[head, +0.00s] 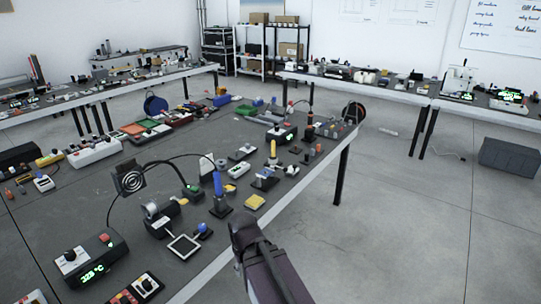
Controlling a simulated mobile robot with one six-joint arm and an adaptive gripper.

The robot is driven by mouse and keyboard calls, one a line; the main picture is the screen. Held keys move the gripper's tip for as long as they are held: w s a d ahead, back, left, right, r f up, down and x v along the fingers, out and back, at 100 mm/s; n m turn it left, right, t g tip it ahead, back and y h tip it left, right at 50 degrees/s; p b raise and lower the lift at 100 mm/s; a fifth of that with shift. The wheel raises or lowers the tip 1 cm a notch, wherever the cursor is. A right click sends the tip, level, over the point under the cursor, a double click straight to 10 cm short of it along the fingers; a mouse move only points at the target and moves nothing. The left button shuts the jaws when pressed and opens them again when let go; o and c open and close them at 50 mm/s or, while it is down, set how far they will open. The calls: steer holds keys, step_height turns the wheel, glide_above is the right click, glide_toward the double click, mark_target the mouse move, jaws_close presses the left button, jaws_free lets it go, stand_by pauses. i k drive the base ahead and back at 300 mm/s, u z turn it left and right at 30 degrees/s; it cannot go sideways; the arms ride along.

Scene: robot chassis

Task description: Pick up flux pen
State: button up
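My arm rises from the bottom of the head view, and my gripper (243,230) is at its tip beside the near right edge of the workbench (88,198). I cannot tell from its dark shape whether it is open or shut, and nothing clearly shows in it. I cannot single out the flux pen with certainty among the many small items. A blue upright tool (218,184) stands in a dark holder up and left of my gripper. A slim yellow upright item (273,148) stands farther back.
A fan on a bent arm (130,178) stands at left. Bare floor (390,230) lies right of the bench.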

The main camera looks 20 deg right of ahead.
mark_target(273, 157)
steer(key=z, duration=0.05)
steer(key=i, duration=1)
steer(key=u, duration=0.05)
